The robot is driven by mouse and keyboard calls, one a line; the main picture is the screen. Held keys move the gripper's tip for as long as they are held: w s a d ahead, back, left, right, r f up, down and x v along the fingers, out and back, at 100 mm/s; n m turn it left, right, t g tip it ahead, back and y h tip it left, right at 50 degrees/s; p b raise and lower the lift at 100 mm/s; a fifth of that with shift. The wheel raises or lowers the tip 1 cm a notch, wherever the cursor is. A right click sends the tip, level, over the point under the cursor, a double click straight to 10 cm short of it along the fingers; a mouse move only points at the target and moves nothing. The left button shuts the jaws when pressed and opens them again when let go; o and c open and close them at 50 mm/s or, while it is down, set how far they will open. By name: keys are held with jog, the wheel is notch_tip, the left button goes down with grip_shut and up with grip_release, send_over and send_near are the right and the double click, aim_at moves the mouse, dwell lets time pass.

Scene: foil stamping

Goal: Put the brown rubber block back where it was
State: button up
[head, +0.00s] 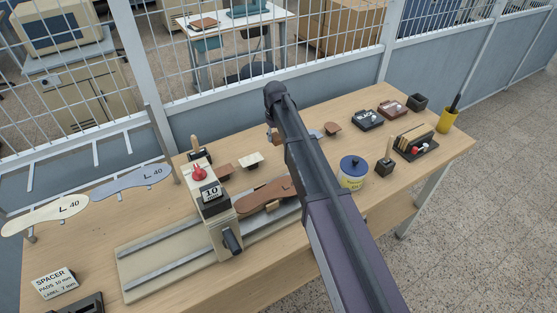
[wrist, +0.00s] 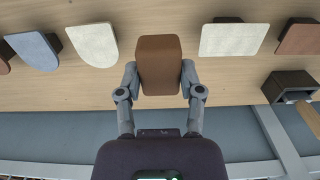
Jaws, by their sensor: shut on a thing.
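My gripper (wrist: 158,80) is shut on the brown rubber block (wrist: 158,60), one finger on each side. The block is held in the row of pads near the table's fence-side edge, in the gap between a rounded white pad (wrist: 92,44) and a squarer white pad (wrist: 235,40). I cannot tell whether it touches the table. A blue-grey pad (wrist: 33,50) and a reddish-brown pad (wrist: 301,39) stand farther out in the row. In the head view my arm hides most of the gripper and the block.
The stamping press (head: 222,222) with a brown insole (head: 265,196) stands left of my arm. A blue-lidded jar (head: 352,172) and a small dark block with a handle (head: 384,166) are at right. A wire fence (head: 270,60) runs behind the table (head: 315,254). A dark open box (wrist: 290,86) lies near the edge.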

jog(key=shift+s+d+r, duration=0.2)
jog(key=shift+r, duration=0.05)
jog(key=shift+f, duration=0.15)
jog(key=b, duration=0.6)
send_over(277, 160)
notch_tip(277, 160, down, 6)
jog(key=shift+s+a+f, duration=0.1)
jog(key=shift+s, duration=0.05)
jog(key=shift+f+b, duration=1.85)
jog(key=shift+b, duration=0.1)
jog(key=shift+f, duration=0.1)
jog(key=o, duration=1)
